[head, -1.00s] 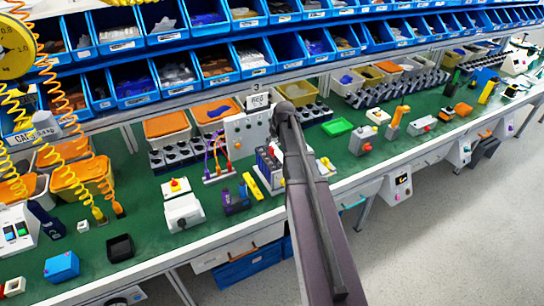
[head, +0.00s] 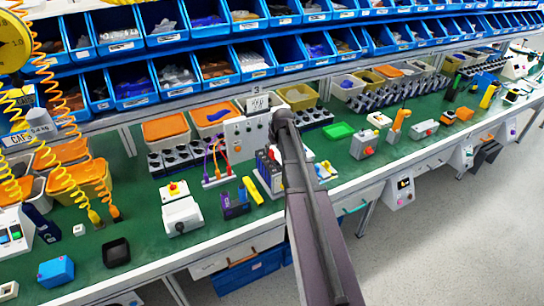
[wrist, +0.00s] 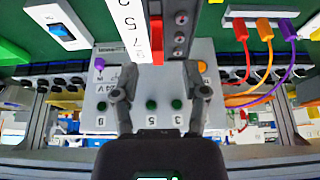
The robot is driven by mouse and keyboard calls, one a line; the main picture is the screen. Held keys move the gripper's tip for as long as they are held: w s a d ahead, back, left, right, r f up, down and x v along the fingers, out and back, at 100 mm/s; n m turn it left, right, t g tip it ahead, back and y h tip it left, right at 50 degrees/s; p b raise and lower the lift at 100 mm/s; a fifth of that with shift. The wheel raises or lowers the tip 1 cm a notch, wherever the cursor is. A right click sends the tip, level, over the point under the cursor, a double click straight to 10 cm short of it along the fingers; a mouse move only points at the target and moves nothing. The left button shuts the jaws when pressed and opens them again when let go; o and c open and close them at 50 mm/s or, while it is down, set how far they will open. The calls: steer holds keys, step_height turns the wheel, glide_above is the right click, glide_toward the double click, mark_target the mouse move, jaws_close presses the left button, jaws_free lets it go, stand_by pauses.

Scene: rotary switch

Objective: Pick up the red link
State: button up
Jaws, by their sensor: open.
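A red link (wrist: 157,40) shows in the wrist view as a narrow upright red piece, beside a white strip with black numbers (wrist: 129,22). My gripper (wrist: 160,70) is open, with one finger on each side of the picture's middle and nothing held between them. The red link appears just beyond the fingertips, between their lines; I cannot tell the depth of the gap. In the head view, my arm hides the gripper, and I cannot make out the red link there.
A white panel with knobs and sockets (head: 240,132) stands on the green bench (head: 140,222). Orange, red and purple cables (wrist: 265,60) hang close by in the wrist view. A blue-and-white switch (wrist: 60,28) is at upper left there. Blue bins (head: 130,85) line the back.

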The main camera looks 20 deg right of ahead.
mark_target(272, 151)
steer(key=shift+b+x, duration=2.1)
steer(key=shift+x, duration=0.3)
steer(key=shift+d, duration=0.1)
steer(key=shift+c, duration=0.2)
jaws_close()
